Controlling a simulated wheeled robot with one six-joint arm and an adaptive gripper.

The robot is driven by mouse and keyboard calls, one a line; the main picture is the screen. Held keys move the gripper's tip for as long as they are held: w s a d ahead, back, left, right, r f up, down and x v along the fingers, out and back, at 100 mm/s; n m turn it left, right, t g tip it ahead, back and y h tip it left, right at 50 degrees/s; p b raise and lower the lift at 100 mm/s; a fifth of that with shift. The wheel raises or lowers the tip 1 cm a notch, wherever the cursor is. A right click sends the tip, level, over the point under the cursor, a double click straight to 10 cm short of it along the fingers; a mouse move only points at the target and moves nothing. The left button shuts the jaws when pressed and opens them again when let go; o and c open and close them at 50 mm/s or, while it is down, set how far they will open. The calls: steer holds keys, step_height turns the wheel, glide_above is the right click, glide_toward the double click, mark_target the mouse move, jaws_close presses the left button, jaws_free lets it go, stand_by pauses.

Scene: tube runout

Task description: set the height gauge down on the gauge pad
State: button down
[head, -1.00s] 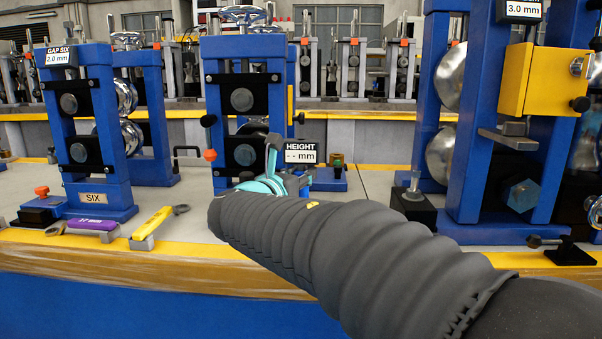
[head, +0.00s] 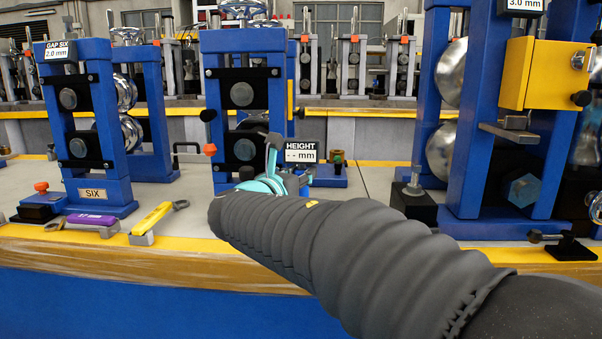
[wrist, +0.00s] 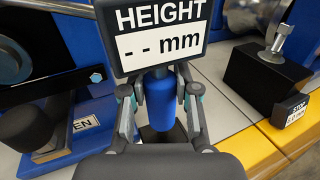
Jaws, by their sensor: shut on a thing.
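The height gauge (wrist: 161,88) has a blue body and a dark display reading "HEIGHT -- mm". My gripper (wrist: 160,98) is shut on the blue body, with one finger on each side. In the head view the gauge's display (head: 302,152) shows beside my teal-jointed gripper (head: 266,184), in front of the middle blue roll stand; my arm hides much of the grip. A dark patch lies below the body in the wrist view, but I cannot tell whether it is the gauge's foot or the gauge pad. I cannot tell whether the gauge touches anything below.
The middle roll stand (head: 244,42) is close behind the gauge. A larger blue stand (head: 470,190) with a yellow box is at the right. A black STOP block (wrist: 262,76) is right of the gauge. Purple (head: 92,219) and yellow (head: 152,218) handled tools lie front left.

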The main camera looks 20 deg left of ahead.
steer(key=shift+f+b, duration=0.6)
steer(key=shift+f, duration=0.3)
steer(key=c, duration=0.8)
jaws_free()
